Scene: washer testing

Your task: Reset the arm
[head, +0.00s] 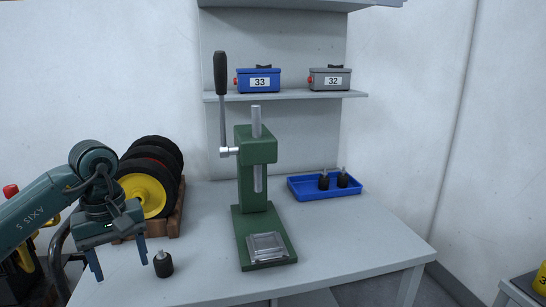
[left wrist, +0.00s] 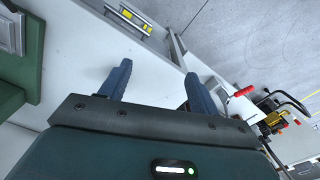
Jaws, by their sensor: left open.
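My left gripper (head: 119,263) is at the left of the table in the head view, pointing down with its blue fingers apart and nothing between them. The left wrist view also shows its open fingers (left wrist: 157,70). A small black part (head: 163,264) with a metal stud stands upright on the table just right of the fingers, apart from them. A green hand press (head: 257,150) stands mid-table, farther right; its black-handled lever (head: 221,75) points up. My right gripper is not in view.
Wheels with yellow hubs (head: 146,193) stand in a wooden rack behind my left gripper. A blue tray (head: 302,192) at the back right holds two black parts. A blue box (head: 258,74) marked 33 and a grey box (head: 330,75) marked 32 sit on the shelf. The table's front right is clear.

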